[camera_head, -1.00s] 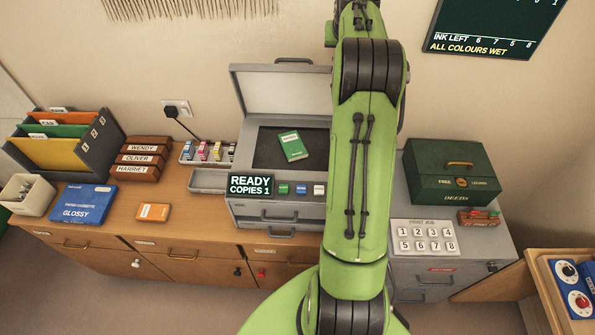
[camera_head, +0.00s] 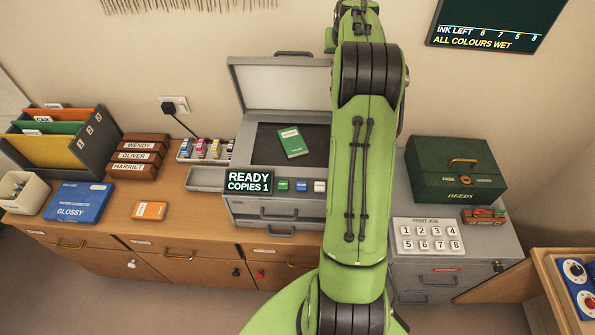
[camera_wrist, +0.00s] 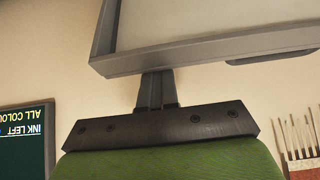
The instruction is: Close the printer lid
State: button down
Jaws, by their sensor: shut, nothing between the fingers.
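The printer (camera_head: 290,212) stands on the bureau with its lid (camera_head: 285,84) raised at the back. A green booklet (camera_head: 292,141) lies on the dark glass bed (camera_head: 265,140). In the wrist view, the lid's grey frame and pale panel (camera_wrist: 215,25) fill the upper part. My gripper (camera_wrist: 157,78) is shut and empty, its fingertips at the lid's edge in the picture. I cannot tell whether they touch it. In the head view my green arm covers the right side of the lid and printer, and the gripper is hidden.
Ink cartridges (camera_head: 207,149) stand left of the printer. Wooden name boxes (camera_head: 137,157), a file rack (camera_head: 62,145) and a blue cassette box (camera_head: 78,202) are farther left. A green deeds box (camera_head: 455,169) and a numbered keypad (camera_head: 431,238) are at right. A wall display (camera_head: 497,22) hangs above.

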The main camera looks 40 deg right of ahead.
jog(key=shift+f+b, duration=0.45)
jog(key=shift+f, duration=0.35)
jog(key=shift+s+a+f+b, duration=0.1)
jog(key=shift+s+a+b, duration=0.15)
jog(key=shift+b, duration=0.3)
jog(key=s+a+f+b, duration=0.1)
jog(key=s+a+b, duration=0.35)
jog(key=b, duration=0.25)
notch_tip(320, 180, up, 8)
jog(key=p, duration=0.7)
jog(key=shift+s+d+r+p, duration=0.15)
jog(key=shift+s+d+p, duration=0.1)
jog(key=shift+p, duration=0.1)
